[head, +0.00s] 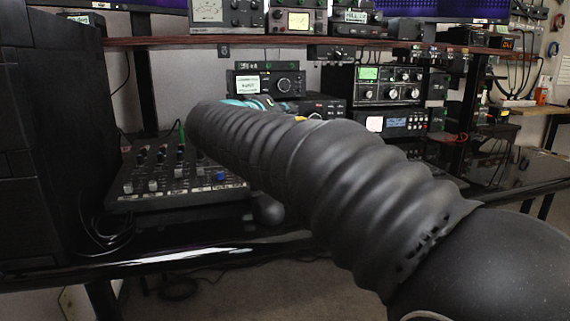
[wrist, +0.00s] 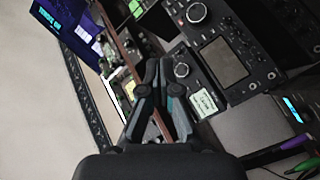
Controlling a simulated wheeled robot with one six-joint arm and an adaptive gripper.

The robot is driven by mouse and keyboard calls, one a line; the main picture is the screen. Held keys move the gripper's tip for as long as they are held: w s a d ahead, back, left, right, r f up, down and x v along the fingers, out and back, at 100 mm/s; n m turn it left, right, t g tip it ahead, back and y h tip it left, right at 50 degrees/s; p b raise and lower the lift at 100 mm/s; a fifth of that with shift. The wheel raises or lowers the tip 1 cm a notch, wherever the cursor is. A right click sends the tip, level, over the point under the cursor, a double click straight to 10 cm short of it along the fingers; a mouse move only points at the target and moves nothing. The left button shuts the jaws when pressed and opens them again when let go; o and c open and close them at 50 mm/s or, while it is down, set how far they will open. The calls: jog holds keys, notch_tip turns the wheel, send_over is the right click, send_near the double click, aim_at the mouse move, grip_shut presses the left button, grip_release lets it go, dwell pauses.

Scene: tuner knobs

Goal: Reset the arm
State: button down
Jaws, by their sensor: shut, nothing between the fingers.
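My gripper (wrist: 160,76) shows in the middle of the wrist view, with its two dark fingers close together at the tips and nothing held. It is in front of radio units, one with a large knob and a screen (wrist: 224,62); I cannot tell how far off they are. In the head view my ribbed black arm reaches from the lower right across the desk toward the radios at the back. The gripper's fingers are hidden there behind the arm.
A mixer (head: 178,180) with several sliders sits on the black desk (head: 200,240) at left. A tall black case (head: 55,150) stands at the far left. Stacked radios (head: 388,86) stand under a wooden shelf (head: 300,42) carrying more units. Bare desk shows at right.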

jog(key=s+d+f+g+p, duration=0.1)
jog(key=s+d+f+g, duration=0.1)
jog(key=s+d+f, duration=0.1)
jog(key=s+d+f+g+y+p, duration=0.1)
jog(key=s+d+f+g, duration=0.1)
jog(key=s+d, duration=0.3)
jog(key=s+d+f+m+g+y+p, duration=0.1)
jog(key=s+d+f+g, duration=0.1)
jog(key=s+d+f, duration=0.3)
jog(key=shift+d+f, duration=0.1)
jog(key=shift+d, duration=1)
jog(key=s+f+m+g+y+p, duration=0.1)
jog(key=s+f+y, duration=0.2)
jog(key=s+f, duration=0.4)
jog(key=s+f+m+g+y+p, duration=0.1)
jog(key=s+f+y, duration=0.3)
jog(key=s, duration=1)
notch_tip(320, 180, down, 4)
jog(key=shift+s+r+m+g+p, duration=0.15)
jog(key=shift+m+g+p, duration=0.25)
jog(key=shift+g+p, duration=0.25)
